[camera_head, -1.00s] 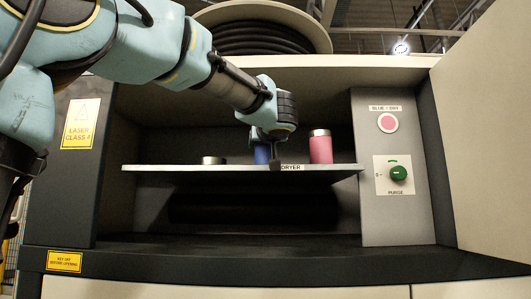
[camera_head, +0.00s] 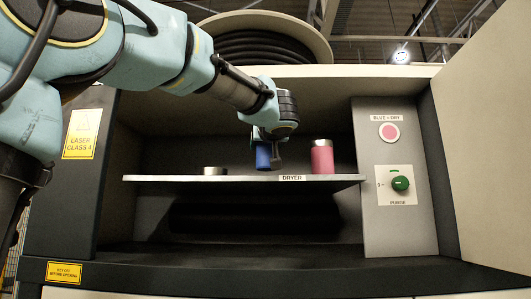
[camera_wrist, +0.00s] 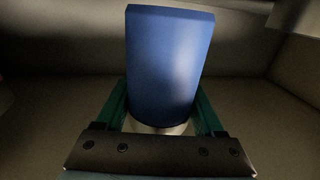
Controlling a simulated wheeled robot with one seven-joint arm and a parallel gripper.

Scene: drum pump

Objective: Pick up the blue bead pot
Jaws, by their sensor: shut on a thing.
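The blue bead pot (camera_head: 263,156) is at the shelf in the head view, partly hidden behind my gripper (camera_head: 272,158). In the wrist view the blue pot (camera_wrist: 170,65) stands between the two green fingers of my gripper (camera_wrist: 160,115), which are shut on it. A pale metal band shows at the pot's near end. The pot looks just above the shelf surface (camera_head: 150,178), though the head view does not show the gap clearly.
A pink pot with a metal cap (camera_head: 322,157) stands close to the right of my gripper. A low metal lid or dish (camera_head: 215,171) lies to the left on the shelf. A grey panel (camera_head: 397,220) with a pink button (camera_head: 389,132) and a green knob (camera_head: 400,184) is on the right.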

